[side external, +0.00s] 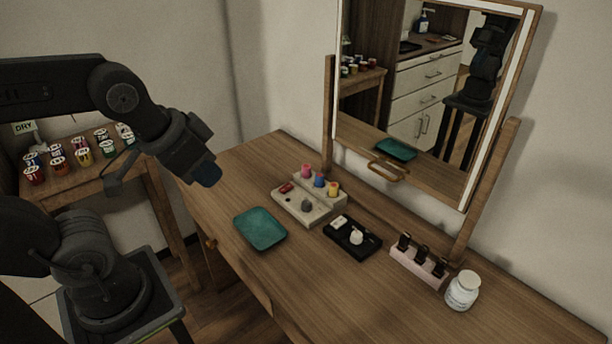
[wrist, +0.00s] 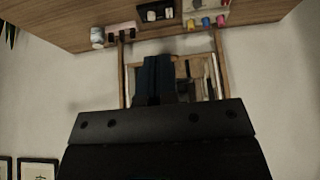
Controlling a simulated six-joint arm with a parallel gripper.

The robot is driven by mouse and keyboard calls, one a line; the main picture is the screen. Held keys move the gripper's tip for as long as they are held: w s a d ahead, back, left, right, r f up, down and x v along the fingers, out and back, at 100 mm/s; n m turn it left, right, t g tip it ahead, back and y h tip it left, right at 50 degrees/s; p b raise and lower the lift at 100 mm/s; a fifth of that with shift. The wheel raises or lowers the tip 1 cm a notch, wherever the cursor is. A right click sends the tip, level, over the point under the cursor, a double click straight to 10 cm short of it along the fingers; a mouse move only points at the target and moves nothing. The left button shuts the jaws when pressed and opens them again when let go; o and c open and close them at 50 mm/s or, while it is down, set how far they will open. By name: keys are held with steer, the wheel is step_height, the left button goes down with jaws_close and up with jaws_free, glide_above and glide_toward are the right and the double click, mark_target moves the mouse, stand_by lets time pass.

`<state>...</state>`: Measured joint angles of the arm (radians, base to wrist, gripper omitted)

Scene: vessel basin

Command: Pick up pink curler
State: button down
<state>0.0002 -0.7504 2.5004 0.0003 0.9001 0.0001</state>
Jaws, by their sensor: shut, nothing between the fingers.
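The pink curler (side external: 306,170) stands upright at the back left of a pale organizer (side external: 318,217) on the wooden table. A blue curler (side external: 319,181) and a yellow curler (side external: 333,188) stand in a row beside it. In the wrist view the pink curler (wrist: 221,21) shows near the top edge, right of the blue one. My gripper (side external: 209,174) is in the air to the left of the organizer, well apart from the curlers. Its dark blue fingers (wrist: 158,62) are together and empty in the wrist view.
A teal tray (side external: 260,230) lies in front of the organizer. A black tray (side external: 352,238), a pink holder with dark bottles (side external: 419,269) and a white jar (side external: 462,291) stand to the right. A framed mirror (side external: 425,90) rises behind. The table's left end is bare.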

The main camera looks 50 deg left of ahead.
stand_by(0.3)
steer(key=c, duration=0.8)
jaws_free()
